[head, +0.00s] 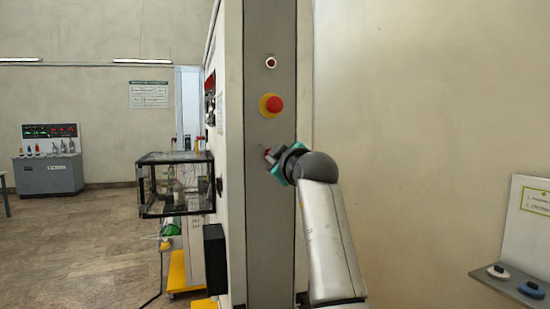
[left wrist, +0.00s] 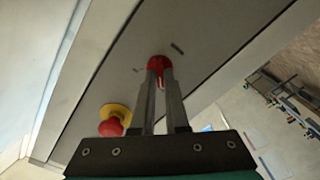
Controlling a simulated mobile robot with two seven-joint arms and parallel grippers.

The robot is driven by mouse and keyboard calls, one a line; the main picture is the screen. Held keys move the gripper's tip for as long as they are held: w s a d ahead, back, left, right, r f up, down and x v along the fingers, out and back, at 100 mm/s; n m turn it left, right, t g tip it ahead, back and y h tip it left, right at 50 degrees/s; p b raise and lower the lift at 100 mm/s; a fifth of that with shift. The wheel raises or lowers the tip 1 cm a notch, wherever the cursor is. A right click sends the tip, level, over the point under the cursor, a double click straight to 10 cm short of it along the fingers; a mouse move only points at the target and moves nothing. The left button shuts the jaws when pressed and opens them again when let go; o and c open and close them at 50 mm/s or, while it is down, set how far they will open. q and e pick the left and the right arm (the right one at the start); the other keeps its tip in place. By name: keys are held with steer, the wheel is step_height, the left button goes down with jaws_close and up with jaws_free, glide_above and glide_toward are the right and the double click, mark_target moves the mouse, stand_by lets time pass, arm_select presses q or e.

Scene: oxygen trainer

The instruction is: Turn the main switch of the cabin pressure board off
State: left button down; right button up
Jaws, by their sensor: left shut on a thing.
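The main switch is a red knob (head: 267,153) on the narrow grey side face of the tall cabin pressure board (head: 268,210), below a red mushroom button. My left gripper (head: 272,158) is at the knob, its hand partly covering it in the head view. In the left wrist view, the two fingers of my left gripper (left wrist: 160,78) are shut on the red knob (left wrist: 158,62), one on each side. Small dark marks sit on the panel near the knob, too small to read. The knob's exact angle is hard to tell. My right gripper is in neither view.
Above the switch are the red mushroom button (head: 275,104) on a yellow disc and a small round lamp (head: 271,62). A clear black-framed box (head: 175,185) juts out left of the board. A console (head: 48,175) stands far left. A shelf (head: 510,285) is at right.

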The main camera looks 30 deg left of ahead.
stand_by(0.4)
arm_select(q)
steer(key=c, duration=0.9)
jaws_free()
steer(key=b+v, duration=0.2)
steer(key=v, duration=1.3)
steer(key=shift+s+d, duration=0.1)
steer(key=shift+d, duration=0.05)
